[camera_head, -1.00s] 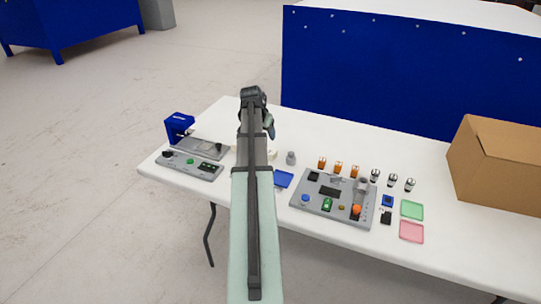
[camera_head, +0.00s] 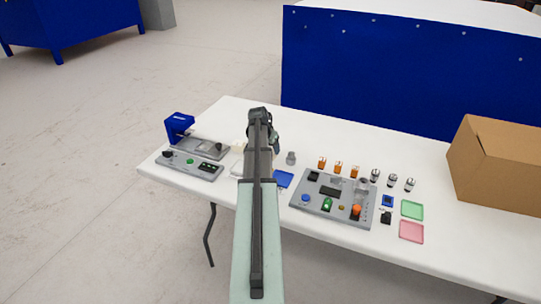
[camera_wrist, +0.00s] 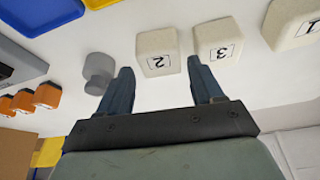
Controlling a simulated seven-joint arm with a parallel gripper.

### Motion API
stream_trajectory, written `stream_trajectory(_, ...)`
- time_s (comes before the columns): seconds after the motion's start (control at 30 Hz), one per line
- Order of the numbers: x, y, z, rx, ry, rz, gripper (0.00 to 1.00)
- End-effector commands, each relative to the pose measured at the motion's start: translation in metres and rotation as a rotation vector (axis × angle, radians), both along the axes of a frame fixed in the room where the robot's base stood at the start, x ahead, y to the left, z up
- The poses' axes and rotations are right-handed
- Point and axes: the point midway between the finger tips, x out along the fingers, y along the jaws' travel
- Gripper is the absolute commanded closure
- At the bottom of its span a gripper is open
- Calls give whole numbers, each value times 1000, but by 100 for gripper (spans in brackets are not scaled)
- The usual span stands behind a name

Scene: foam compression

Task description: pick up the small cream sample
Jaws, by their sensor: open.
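Cream blocks show in the wrist view: one marked 2 (camera_wrist: 156,45), one marked 3 (camera_wrist: 217,35), and a larger one (camera_wrist: 292,20) cut off at the right edge with a partly seen label. I cannot tell for sure which is the small sample. My gripper (camera_wrist: 159,68) is open and empty. Block 2 appears between the fingertip directions, just past the tips; block 3 lies beyond the right finger. The height above the table is unclear. In the head view my arm hides most of the blocks; a bit of cream (camera_head: 238,150) shows to its left.
A grey cylinder (camera_wrist: 98,68) stands close to the left finger; it also shows in the head view (camera_head: 291,158). A blue tray (camera_head: 283,179) and a grey control panel (camera_head: 333,198) lie to the right. A blue press (camera_head: 180,128) stands left. A cardboard box (camera_head: 497,165) is far right.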

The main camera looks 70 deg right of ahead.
Motion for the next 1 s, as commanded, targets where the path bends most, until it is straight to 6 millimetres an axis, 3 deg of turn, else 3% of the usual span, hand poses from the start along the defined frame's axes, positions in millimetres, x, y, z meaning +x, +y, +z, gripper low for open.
stream_trajectory(0.13, 0, -7, -15, 0, 0, 1, 34)
stream_trajectory(0.37, 0, -7, -16, -1, 0, 1, 34)
stream_trajectory(0.8, 0, -7, -16, -1, 0, 1, 74)
stream_trajectory(1.0, 0, -7, -16, -1, 0, 1, 76)
